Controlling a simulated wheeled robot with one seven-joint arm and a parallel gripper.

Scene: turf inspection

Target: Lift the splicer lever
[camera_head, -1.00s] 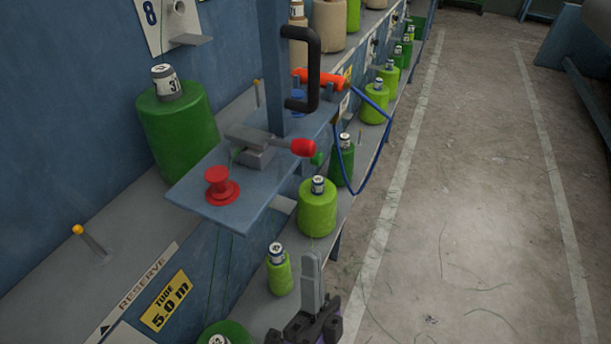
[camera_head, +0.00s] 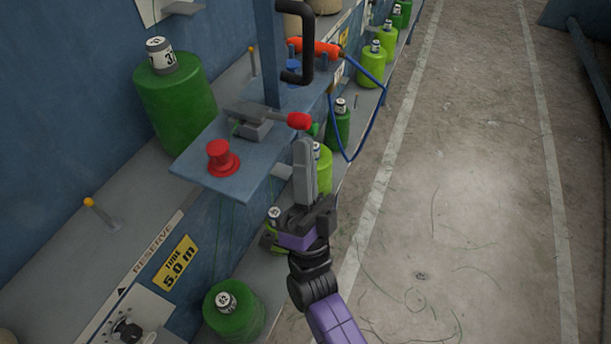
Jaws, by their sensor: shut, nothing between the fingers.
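The splicer (camera_head: 247,121) is a small grey block on a blue-grey shelf plate (camera_head: 190,160). Its lever (camera_head: 298,121) has a red knob at the right end and lies roughly level, pointing right over the plate's edge. My gripper (camera_head: 303,145) is shut and empty, with its fingers pointing up. In the picture its fingertips are just below the red knob, with a small gap between. A green tip (camera_head: 314,130) shows just beside the knob and fingertips. How far the fingers are from the lever in depth is hard to tell.
A red spool-shaped knob (camera_head: 221,158) stands at the plate's front. A black handle (camera_head: 296,45) on a post, an orange tool (camera_head: 315,47) and a hanging blue hose (camera_head: 384,95) are behind. Green yarn cones (camera_head: 233,312) line the lower shelf. The floor at right is free.

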